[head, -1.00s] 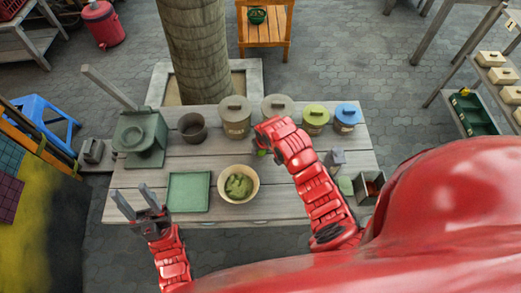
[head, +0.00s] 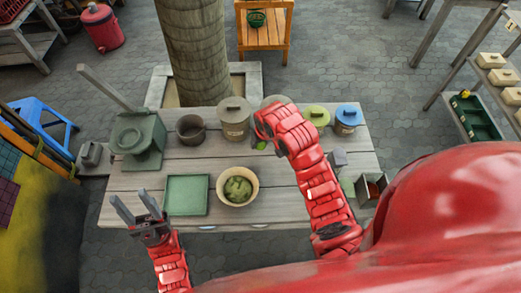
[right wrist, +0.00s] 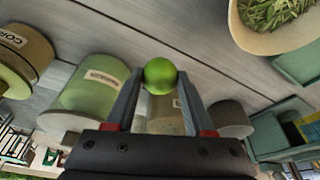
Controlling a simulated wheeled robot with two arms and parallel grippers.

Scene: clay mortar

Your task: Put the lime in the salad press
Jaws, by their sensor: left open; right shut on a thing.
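The lime (head: 261,145) is a small bright green ball held above the table behind the bowl. It also shows in the right wrist view (right wrist: 160,75), between the fingertips of my right gripper (right wrist: 162,82), which is shut on it. The salad press (head: 138,140) is a dark green device with a long raised lever, at the table's left back. The lime is well to the right of it. My left gripper (head: 130,197) is open and empty near the table's front left edge. The inside of the press is not clear.
A bowl of green leaves (head: 238,187) and a green tray (head: 186,195) stand at the front of the table (head: 225,160). A dark pot (head: 190,129) is between press and lidded jars (head: 235,119). The tabletop between pot and tray is clear.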

